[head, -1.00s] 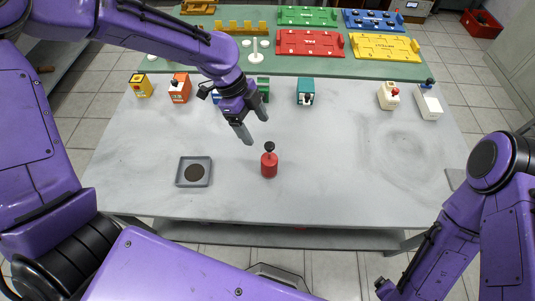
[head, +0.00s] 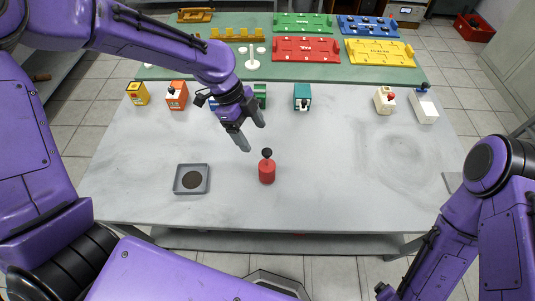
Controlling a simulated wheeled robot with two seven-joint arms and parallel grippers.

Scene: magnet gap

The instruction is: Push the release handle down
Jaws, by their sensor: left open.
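A red cylinder (head: 267,173) with a black ball knob (head: 267,153) on top stands upright on the pale table. I cannot tell for sure which part is the release handle; several small boxes at the table's back also carry knobs. These include an orange box (head: 177,97) and a teal box (head: 302,98) with dark knobs, and a cream box (head: 383,103) with a red knob. My left gripper (head: 251,132) is open and empty, above the table, up and left of the red cylinder in the picture, apart from it. My right gripper is out of view.
A grey square tray (head: 205,178) with a dark disc lies left of the red cylinder. A yellow box (head: 138,93) and a white box (head: 424,108) stand at the back. Coloured boards lie on the green surface (head: 225,66) behind.

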